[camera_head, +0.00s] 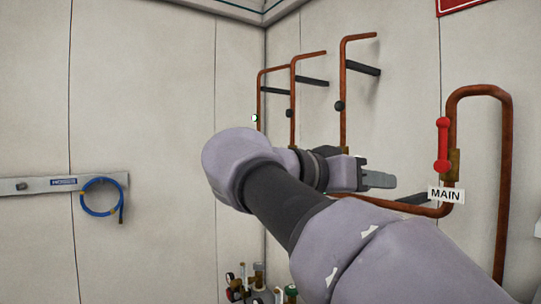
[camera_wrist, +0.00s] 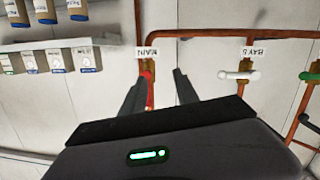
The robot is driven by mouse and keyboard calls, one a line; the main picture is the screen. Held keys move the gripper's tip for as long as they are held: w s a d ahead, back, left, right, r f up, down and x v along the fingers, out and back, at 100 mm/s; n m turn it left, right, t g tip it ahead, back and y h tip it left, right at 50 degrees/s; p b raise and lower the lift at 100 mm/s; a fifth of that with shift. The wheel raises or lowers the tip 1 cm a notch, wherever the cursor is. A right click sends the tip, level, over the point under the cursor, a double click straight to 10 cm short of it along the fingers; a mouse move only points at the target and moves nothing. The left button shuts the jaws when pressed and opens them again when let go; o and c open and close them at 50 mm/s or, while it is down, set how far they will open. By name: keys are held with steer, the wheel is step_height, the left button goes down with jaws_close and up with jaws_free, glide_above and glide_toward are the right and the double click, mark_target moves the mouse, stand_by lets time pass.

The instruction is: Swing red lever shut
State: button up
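The red lever (camera_head: 442,146) stands upright, in line with the vertical copper pipe, at a brass valve (camera_head: 454,165) above a MAIN label (camera_head: 446,195). In the wrist view the red lever (camera_wrist: 150,88) shows between my two fingers, nearer the left one, which covers part of it. My gripper (camera_head: 388,180) is to the left of the lever and a little lower in the head view, with a visible gap. In the wrist view my gripper (camera_wrist: 159,74) is open, with nothing held. The exact distance to the lever is hard to tell.
Copper pipes (camera_head: 505,190) run along the wall. The wrist view shows a white lever (camera_wrist: 240,75) under a BAY 5 label, a green lever (camera_wrist: 312,76), and a shelf with labels (camera_wrist: 50,57). A blue hose (camera_head: 101,197) hangs on the left wall.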

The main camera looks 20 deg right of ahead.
mark_target(441, 128)
step_height(441, 128, up, 10)
steer(key=s+d+m+g+h+p, duration=0.1)
steer(key=s+m+g+h+p, duration=0.1)
steer(key=m, duration=0.2)
steer(key=d+p, duration=0.1)
steer(key=d, duration=0.4)
steer(key=w+d, duration=0.1)
steer(key=d, duration=0.5)
steer(key=d+p, duration=0.1)
steer(key=d, duration=0.5)
steer(key=shift+w+f+p, duration=0.1)
steer(key=shift+w+p, duration=0.2)
steer(key=shift+w, duration=0.05)
steer(key=shift+c, duration=0.3)
steer(key=shift+a, duration=0.1)
jaws_close()
